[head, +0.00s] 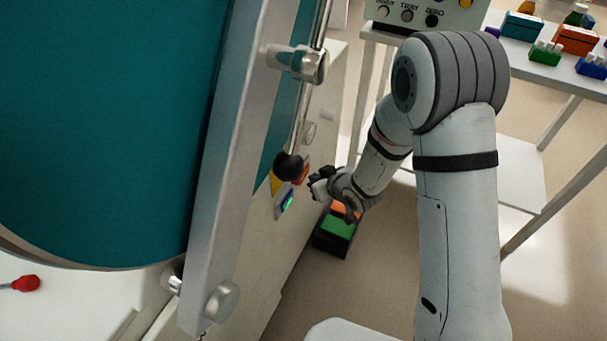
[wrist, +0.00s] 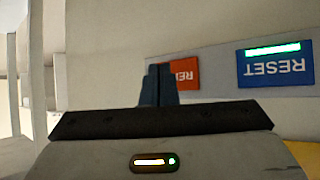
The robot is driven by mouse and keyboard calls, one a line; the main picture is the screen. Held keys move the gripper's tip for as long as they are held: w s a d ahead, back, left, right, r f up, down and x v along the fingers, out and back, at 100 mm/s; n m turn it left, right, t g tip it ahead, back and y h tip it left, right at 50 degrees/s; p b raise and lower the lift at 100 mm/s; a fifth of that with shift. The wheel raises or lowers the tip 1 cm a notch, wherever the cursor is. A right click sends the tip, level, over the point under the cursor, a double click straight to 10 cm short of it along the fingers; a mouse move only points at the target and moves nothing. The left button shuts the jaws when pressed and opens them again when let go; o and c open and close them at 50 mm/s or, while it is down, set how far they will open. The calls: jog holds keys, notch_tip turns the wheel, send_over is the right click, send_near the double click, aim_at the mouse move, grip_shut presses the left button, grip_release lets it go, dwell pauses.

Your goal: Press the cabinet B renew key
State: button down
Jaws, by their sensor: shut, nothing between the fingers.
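My gripper (head: 314,184) is shut and empty, close to the key strip on the cabinet front in the head view. In the wrist view its dark fingers (wrist: 158,84) stand in front of an orange-red key (wrist: 184,73). The fingers hide the left part of this key. Its lettering is upside down and seems to begin with "RE"; the rest is hidden. I cannot tell whether the fingertips touch it. A blue key (wrist: 276,68) marked RESET, upside down, with a lit green bar, is to its right. The blue key also shows in the head view (head: 285,204).
A metal bar with a black knob (head: 288,166) hangs just above the key strip. A black box with green and orange contents (head: 336,228) is on the floor below. A table with racks (head: 545,55) stands at the right.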

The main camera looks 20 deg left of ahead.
jog(key=shift+a, duration=0.35)
jog(key=shift+a, duration=0.35)
dwell(0.6)
jog(key=shift+d, duration=0.1)
jog(key=shift+d+b, duration=0.3)
jog(key=shift+d, duration=0.4)
jog(key=shift+s+d, duration=0.15)
jog(key=shift+d, duration=1.1)
jog(key=shift+s+d, duration=0.1)
jog(key=shift+d, duration=1.15)
